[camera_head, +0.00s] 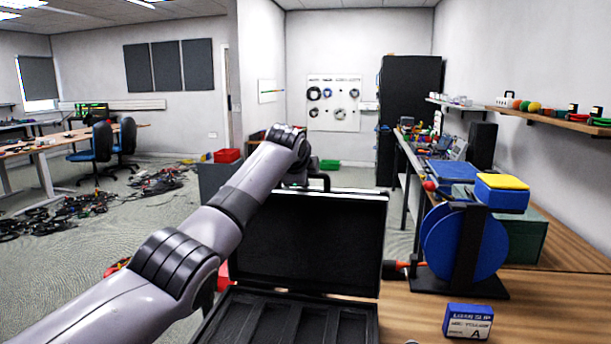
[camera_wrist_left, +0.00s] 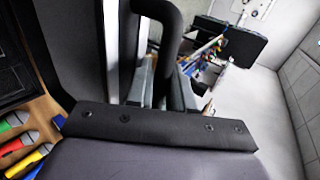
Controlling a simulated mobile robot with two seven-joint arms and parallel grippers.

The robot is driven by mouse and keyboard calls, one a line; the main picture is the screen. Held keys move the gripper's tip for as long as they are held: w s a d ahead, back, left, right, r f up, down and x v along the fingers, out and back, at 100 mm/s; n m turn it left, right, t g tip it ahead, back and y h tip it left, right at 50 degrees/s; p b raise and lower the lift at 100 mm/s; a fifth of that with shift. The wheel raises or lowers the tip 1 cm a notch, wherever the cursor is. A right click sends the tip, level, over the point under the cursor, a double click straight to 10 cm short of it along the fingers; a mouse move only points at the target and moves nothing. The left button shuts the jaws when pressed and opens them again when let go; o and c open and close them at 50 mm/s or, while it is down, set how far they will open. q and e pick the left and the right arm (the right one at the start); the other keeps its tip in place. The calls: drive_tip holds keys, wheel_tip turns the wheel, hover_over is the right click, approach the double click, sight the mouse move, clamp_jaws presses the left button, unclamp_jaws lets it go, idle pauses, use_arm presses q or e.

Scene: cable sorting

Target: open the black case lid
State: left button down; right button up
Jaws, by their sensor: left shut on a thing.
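The black case lid (camera_head: 309,240) stands up from the case base (camera_head: 247,318) in the head view, its dark inside facing me. The base lies open on the table with its compartments showing. The case handle (camera_head: 322,179) sticks up at the lid's top edge. My left arm reaches over to that edge, and its gripper is largely hidden there. In the left wrist view my left gripper (camera_wrist_left: 162,88) is shut on the black handle (camera_wrist_left: 172,30), with the lid's edge (camera_wrist_left: 112,50) close beside it. My right gripper is in neither view.
A blue cable spool (camera_head: 465,245) on a black stand is to the right of the lid, with an orange-tipped tool (camera_head: 402,265) between. A small blue box (camera_head: 468,322) lies in front. Several coloured handles (camera_wrist_left: 20,148) show in the left wrist view.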

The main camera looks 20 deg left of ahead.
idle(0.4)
use_arm(q)
drive_tip(key=c, duration=1.2)
unclamp_jaws()
drive_tip(key=shift+s, duration=0.1)
drive_tip(key=shift+b+v, duration=0.7)
drive_tip(key=shift+v, duration=0.1)
drive_tip(key=shift+b+v, duration=0.85)
drive_tip(key=shift+v, duration=1.95)
drive_tip(key=shift+r, duration=0.15)
